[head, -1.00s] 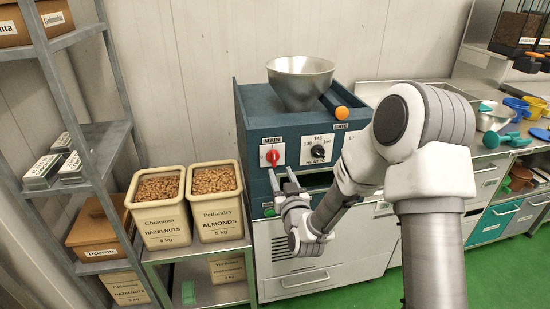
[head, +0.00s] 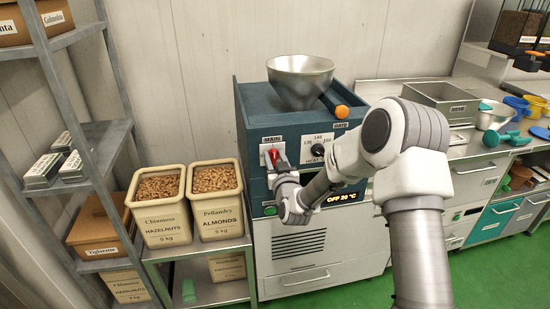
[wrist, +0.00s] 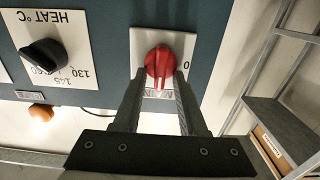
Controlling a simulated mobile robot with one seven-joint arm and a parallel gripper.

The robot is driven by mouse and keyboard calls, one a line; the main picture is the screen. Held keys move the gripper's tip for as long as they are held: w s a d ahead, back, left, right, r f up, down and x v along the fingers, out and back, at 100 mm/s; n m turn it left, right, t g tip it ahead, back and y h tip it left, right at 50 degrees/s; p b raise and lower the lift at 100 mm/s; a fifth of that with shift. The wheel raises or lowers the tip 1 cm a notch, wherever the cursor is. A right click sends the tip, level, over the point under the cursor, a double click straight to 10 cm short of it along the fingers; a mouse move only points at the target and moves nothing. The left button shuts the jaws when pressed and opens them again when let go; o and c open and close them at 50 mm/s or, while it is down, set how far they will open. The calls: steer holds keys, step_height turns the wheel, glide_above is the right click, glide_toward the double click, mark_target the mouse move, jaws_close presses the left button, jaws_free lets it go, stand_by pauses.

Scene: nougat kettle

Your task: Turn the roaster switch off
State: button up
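The roaster (head: 246,120) is a teal cabinet with a metal funnel on top. Its red MAIN switch (head: 270,158) sits on a white plate at the front left, and a lit display (head: 342,198) reads "OFF 20 °C". My gripper (head: 277,168) is at the switch and hides part of the plate. In the wrist view the red knob (wrist: 159,66) is between the tips of my two fingers (wrist: 161,78), with a "0" mark to its right. The fingers lie close to both sides of the knob; whether they press on it is unclear.
The black HEAT dial (head: 318,150) is right of the switch. An orange gate knob (head: 342,112) sticks out above it. Bins of hazelnuts (head: 158,215) and almonds (head: 217,208) stand to the left. A counter with a metal tray (head: 440,97) is at the right.

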jaws_close()
steer(key=shift+f+n+b, duration=0.15)
steer(key=shift+n+b, duration=0.15)
steer(key=shift+b, duration=0.3)
steer(key=n+b, duration=0.1)
steer(key=b, duration=0.1)
steer(key=n+b, duration=0.1)
steer(key=b, duration=0.1)
steer(key=shift+s+a+f+n, duration=0.1)
steer(key=shift+a+f+n, duration=0.1)
steer(key=shift+a+n, duration=0.1)
steer(key=n+b, duration=0.3)
steer(key=b, duration=0.2)
steer(key=shift+a+n, duration=0.1)
steer(key=shift+n, duration=0.2)
steer(key=shift+s+a+f+n+b, duration=0.1)
steer(key=shift+f+n+b, duration=0.05)
steer(key=shift+n+b, duration=2.4)
steer(key=shift+a+f+n+b, duration=0.1)
steer(key=shift+f+n+b, duration=0.05)
steer(key=shift+n+b, duration=2.4)
steer(key=shift+n+p, duration=0.3)
steer(key=shift+n, duration=0.3)
